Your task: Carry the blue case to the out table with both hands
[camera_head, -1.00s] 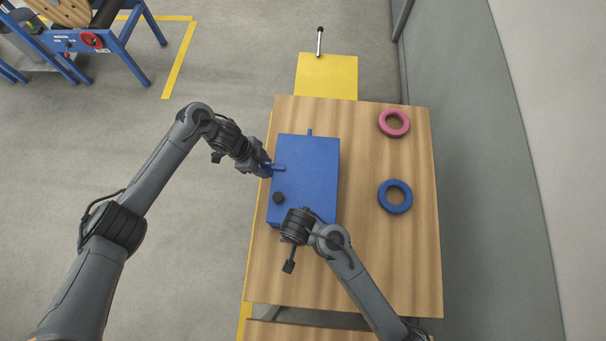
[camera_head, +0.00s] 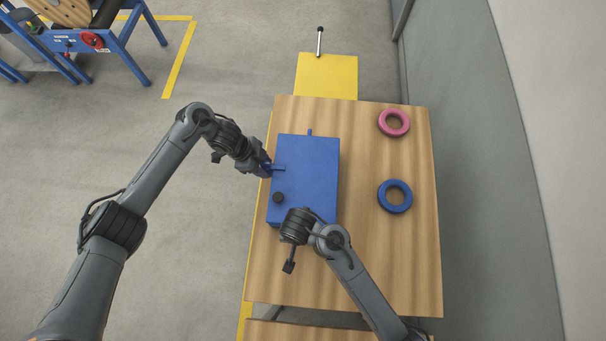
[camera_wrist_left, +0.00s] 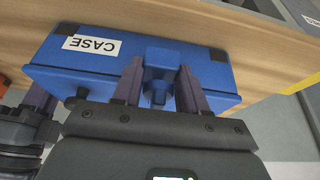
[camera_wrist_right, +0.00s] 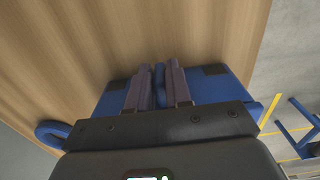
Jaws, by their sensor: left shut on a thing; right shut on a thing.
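The blue case (camera_head: 308,175) rests on a wooden-topped table (camera_head: 390,255), near its left side. A "CASE" label shows on it in the left wrist view (camera_wrist_left: 90,50). My left gripper (camera_head: 268,168) is at the left side of the case, shut on a blue handle there; the handle sits between its fingers in the left wrist view (camera_wrist_left: 158,85). My right gripper is at the near end of the case, hidden under its own wrist in the head view. In the right wrist view its fingers (camera_wrist_right: 158,88) are shut on a blue handle of the case (camera_wrist_right: 215,85).
A pink ring (camera_head: 394,123) and a blue ring (camera_head: 395,196) lie on the table right of the case. A yellow plate (camera_head: 327,76) with a dark-tipped rod adjoins the far edge. A wall (camera_head: 470,170) stands right. A blue-framed stand (camera_head: 100,45) is far left; floor between is clear.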

